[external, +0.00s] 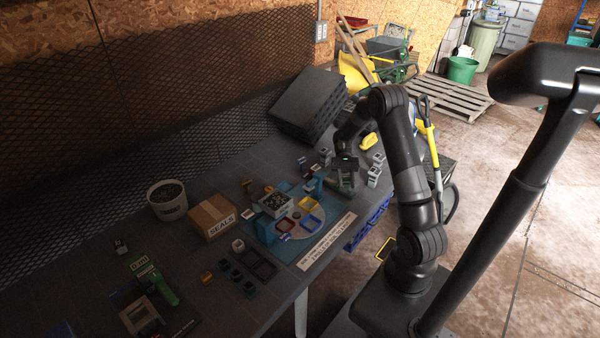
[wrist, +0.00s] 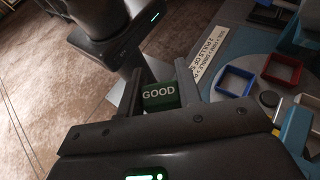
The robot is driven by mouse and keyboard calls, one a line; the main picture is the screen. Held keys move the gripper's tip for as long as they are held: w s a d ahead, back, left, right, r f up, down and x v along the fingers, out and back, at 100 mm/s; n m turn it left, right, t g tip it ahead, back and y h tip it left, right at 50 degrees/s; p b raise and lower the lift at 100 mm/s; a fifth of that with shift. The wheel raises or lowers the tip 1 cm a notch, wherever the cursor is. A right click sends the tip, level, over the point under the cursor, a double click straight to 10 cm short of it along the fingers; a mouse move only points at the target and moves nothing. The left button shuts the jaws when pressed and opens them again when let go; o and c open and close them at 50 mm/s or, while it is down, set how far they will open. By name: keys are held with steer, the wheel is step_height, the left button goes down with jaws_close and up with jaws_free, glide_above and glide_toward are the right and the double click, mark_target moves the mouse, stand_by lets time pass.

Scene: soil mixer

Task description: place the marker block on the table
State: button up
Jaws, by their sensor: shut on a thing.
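The marker block (wrist: 160,102) is green with the white word GOOD on its face. It sits between the two fingers of my gripper (wrist: 160,88) in the wrist view, and the fingers are shut on it. In the external view my gripper (external: 344,184) is over the right part of the dark table (external: 205,262), close to its front edge. I cannot make out the block there. How high the block is above the table I cannot tell.
A white label strip (external: 327,241) lies in front. Small grey blocks (external: 374,176) stand to the right. A cardboard box (external: 212,216) is further left.

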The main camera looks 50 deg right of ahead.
steer(key=m+t, duration=0.1)
steer(key=d+m+t+y, duration=0.1)
steer(key=m+t+y, duration=0.1)
steer(key=m+t, duration=0.1)
steer(key=shift+s+d, duration=0.3)
steer(key=shift+d, duration=0.05)
steer(key=w+d+f+m+t+h, duration=0.2)
steer(key=d+m+t+h, duration=0.3)
steer(key=d+m+t, duration=1.35)
steer(key=s+d+f+m+h, duration=0.1)
steer(key=s+d+m+h, duration=0.25)
steer(key=d, duration=0.65)
steer(key=s+d+f+m+h, duration=0.25)
steer(key=d+h, duration=0.25)
steer(key=d, duration=0.5)
steer(key=s+d+m+h, duration=0.2)
steer(key=s+d+h, duration=0.2)
steer(key=d, duration=0.6)
steer(key=shift+g, duration=0.55)
steer(key=w+f, duration=0.2)
steer(key=w, duration=0.1)
steer(key=w+f, duration=0.2)
steer(key=w, duration=0.2)
steer(key=w+f, duration=0.3)
steer(key=shift+w+a, duration=0.3)
steer(key=shift+w, duration=0.05)
steer(key=shift+w+f, duration=0.1)
steer(key=shift+f, duration=2)
steer(key=shift+f, duration=0.15)
